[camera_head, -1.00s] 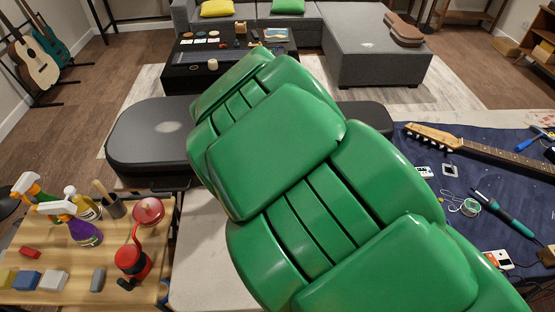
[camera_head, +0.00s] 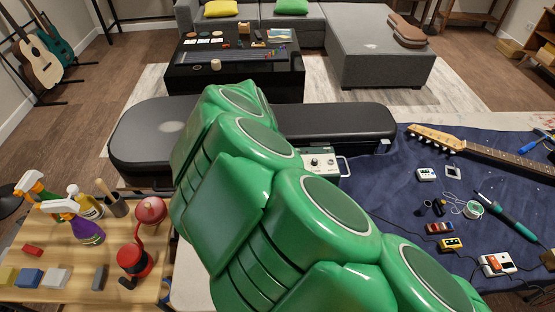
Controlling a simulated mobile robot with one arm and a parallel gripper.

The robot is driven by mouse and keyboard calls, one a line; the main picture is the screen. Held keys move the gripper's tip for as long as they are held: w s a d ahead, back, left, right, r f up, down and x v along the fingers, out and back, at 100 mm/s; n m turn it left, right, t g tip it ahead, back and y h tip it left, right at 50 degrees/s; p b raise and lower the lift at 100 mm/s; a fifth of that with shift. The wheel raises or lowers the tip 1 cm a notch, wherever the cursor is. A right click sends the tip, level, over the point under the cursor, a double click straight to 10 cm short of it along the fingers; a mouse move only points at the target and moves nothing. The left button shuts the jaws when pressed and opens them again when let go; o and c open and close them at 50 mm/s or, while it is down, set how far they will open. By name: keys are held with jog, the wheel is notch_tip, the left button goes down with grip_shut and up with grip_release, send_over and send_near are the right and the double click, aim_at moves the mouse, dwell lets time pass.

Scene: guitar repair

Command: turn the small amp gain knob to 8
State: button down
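A small amp (camera_head: 322,162) with a pale front panel, knobs and a side handle shows in the head view, just behind my green arm. Its panel knobs (camera_head: 316,161) are too small to read, and I cannot tell which one is gain or where it points. My arm covers part of the amp. My gripper is not in view; only my green arm links show, crossing the middle of the picture.
A dark guitar case (camera_head: 150,140) lies behind my arm. A blue mat (camera_head: 400,200) on the right holds a guitar neck (camera_head: 480,150), pedals (camera_head: 497,264), a soldering iron (camera_head: 508,216) and solder (camera_head: 472,209). A wooden table (camera_head: 70,255) at left holds spray bottles (camera_head: 88,229).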

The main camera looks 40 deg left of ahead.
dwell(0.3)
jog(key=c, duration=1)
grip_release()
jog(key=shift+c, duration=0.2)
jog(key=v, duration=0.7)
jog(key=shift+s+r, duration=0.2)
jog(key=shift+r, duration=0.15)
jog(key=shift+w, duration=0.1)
